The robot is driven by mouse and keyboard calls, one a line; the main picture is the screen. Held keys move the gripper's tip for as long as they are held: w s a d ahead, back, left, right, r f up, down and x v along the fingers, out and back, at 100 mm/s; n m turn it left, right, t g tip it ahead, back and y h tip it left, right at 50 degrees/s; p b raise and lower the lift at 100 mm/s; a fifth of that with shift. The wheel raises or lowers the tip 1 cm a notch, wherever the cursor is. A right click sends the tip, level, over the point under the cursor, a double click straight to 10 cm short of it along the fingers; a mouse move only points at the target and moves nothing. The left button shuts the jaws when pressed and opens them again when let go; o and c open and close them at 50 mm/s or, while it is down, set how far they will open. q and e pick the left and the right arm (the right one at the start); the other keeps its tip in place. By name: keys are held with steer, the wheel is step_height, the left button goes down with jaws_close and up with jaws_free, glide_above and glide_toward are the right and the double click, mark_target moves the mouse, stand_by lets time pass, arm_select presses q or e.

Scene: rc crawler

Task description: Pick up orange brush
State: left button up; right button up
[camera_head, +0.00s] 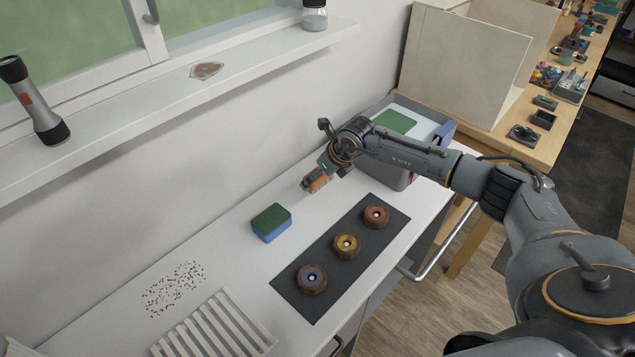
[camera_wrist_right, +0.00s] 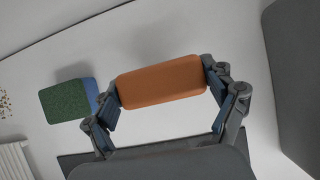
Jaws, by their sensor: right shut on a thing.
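The orange brush (camera_wrist_right: 162,82) is a rounded orange block held lengthwise between the two fingers of my right gripper (camera_wrist_right: 165,92) in the right wrist view. In the head view the orange brush (camera_head: 314,181) shows at the end of my right arm, over the white counter near the grey bin. My right gripper (camera_head: 318,176) is shut on it there. I cannot tell for sure whether the brush touches the counter. My left gripper is not in view.
A green and blue sponge (camera_head: 271,222) lies left of the brush. A dark mat (camera_head: 322,265) with three round wooden pieces lies in front. A grey bin (camera_head: 397,177) stands behind my arm. Scattered crumbs (camera_head: 173,288) and a ribbed white rack (camera_head: 214,330) are at the left.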

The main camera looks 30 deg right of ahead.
mark_target(320, 179)
steer(key=s+r+b, duration=0.1)
steer(key=s+r, duration=0.3)
steer(key=shift+s+r+b, duration=0.25)
steer(key=shift+r+b, duration=0.1)
steer(key=shift+r, duration=0.05)
steer(key=s+r+b, duration=0.3)
steer(key=s+r, duration=0.1)
steer(key=s, duration=0.4)
steer(key=shift+s+a, duration=0.15)
steer(key=shift+s, duration=0.2)
